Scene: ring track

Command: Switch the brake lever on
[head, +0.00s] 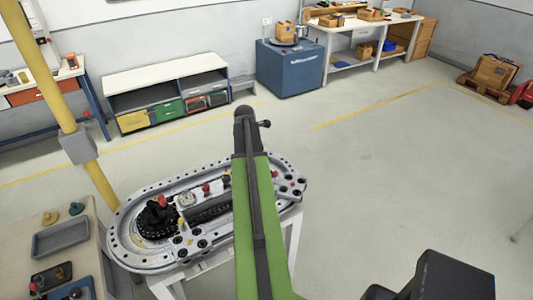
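The oval ring track (124,245) stands on a white-legged stand left of centre in the head view. A red-topped black part (161,202) rises from a dark round piece near its left end. A small red knob (206,188) and a yellow-topped part (181,222) also stand on it. I cannot tell which of these, if any, is the brake lever, nor its setting. My green arm (244,200) crosses in front of the track's right part and hides some of it. I cannot make out my gripper or its fingertips.
A bench (85,218) with a grey tray (61,238) and small parts stands at the left. A yellow post (62,95) rises between it and the track. Low shelves (165,72), a blue cabinet (290,72) and a worktable line the wall.

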